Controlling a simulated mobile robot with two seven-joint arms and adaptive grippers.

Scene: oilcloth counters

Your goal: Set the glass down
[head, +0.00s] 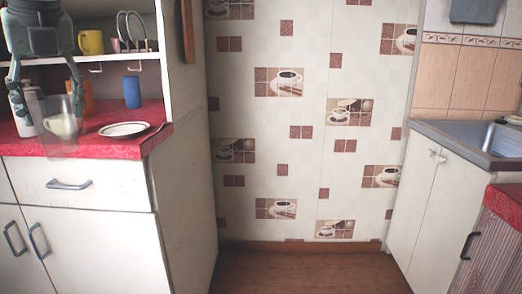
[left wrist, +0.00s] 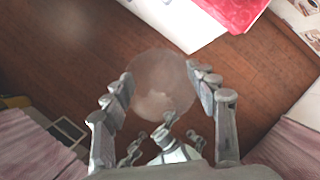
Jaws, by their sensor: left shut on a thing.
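A clear see-through glass (head: 58,146) is held upright in my left gripper (head: 46,108) in the head view, overlapping the red counter's front edge and the drawer front. In the left wrist view the glass (left wrist: 160,80) shows as a pale round shape between the fingers of my left gripper (left wrist: 163,84), which are shut on it. Brown floor lies behind it there, and the red counter (left wrist: 226,8) is at the top, apart from it. My right gripper is in neither view.
On the red counter (head: 105,146) stand a saucer (head: 124,129), a blue cup (head: 132,91), an orange cup and a white bottle (head: 22,112). A pale cup shows through the glass. The shelf above holds a yellow mug (head: 91,42). A sink (head: 475,140) is at right.

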